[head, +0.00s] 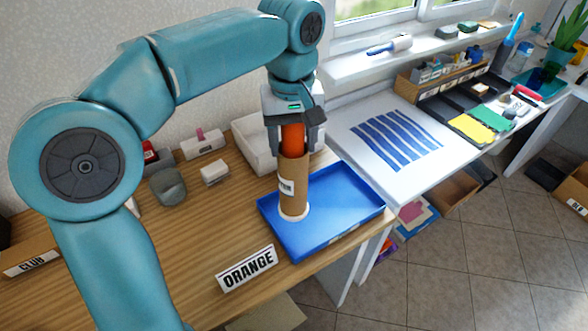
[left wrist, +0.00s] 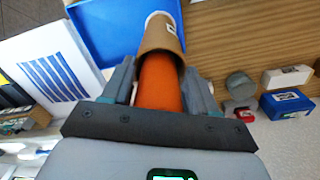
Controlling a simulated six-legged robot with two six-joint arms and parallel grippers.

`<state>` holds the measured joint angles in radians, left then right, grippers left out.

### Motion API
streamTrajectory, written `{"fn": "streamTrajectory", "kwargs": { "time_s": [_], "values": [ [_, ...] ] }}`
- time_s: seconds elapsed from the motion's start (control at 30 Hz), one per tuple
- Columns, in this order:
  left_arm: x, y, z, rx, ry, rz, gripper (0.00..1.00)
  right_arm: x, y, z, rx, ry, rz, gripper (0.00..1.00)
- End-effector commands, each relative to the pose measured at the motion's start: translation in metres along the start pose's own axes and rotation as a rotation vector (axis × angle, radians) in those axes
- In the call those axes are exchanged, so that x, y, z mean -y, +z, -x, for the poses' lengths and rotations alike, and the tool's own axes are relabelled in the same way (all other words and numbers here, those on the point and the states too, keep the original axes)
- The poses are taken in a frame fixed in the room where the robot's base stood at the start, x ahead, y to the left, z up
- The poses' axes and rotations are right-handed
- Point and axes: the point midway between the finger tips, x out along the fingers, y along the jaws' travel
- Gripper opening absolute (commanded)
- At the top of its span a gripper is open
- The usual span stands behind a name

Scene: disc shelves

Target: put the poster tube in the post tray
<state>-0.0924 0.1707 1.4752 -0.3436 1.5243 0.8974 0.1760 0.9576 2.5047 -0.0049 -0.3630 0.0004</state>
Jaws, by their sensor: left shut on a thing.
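The poster tube (head: 294,188) is a brown cardboard cylinder with a white lower end, a small label and an orange upper part. My left gripper (head: 294,142) is shut on the orange part from above and holds the tube nearly upright. The tube's lower end is over the left part of a blue tray (head: 340,222), which I take as the post tray; I cannot tell whether it touches the floor of it. In the left wrist view the tube (left wrist: 160,38) extends from between the fingers toward the blue tray (left wrist: 105,30). My right gripper is not in view.
An ORANGE sign (head: 247,268) stands in front of the tray. A white bin (head: 258,150) is behind it. A white table with a blue-striped sheet (head: 396,138) is to the right.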

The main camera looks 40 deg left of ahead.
Motion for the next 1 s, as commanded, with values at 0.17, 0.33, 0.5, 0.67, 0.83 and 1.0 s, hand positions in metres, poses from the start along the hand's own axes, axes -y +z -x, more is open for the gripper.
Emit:
{"fn": "streamTrajectory", "kwargs": {
  "time_s": [0.17,0.33,0.5,0.67,0.83,1.0],
  "values": [
    [0.000,0.000,-0.021,0.000,0.000,0.001,0.09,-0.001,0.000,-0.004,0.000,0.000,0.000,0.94],
    [0.001,0.000,-0.047,0.002,-0.002,0.001,0.09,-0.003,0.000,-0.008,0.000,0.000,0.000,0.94],
    [0.001,0.000,-0.059,0.000,0.001,0.001,0.09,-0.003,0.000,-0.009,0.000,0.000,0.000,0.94],
    [0.001,0.000,-0.058,-0.001,0.001,0.001,0.09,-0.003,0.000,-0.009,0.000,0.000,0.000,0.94],
    [0.001,0.000,-0.063,-0.001,0.001,0.001,0.09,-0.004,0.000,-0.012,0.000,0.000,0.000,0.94],
    [0.001,0.000,-0.062,0.000,0.000,0.001,0.84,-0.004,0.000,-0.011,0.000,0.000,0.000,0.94]
  ]
}}
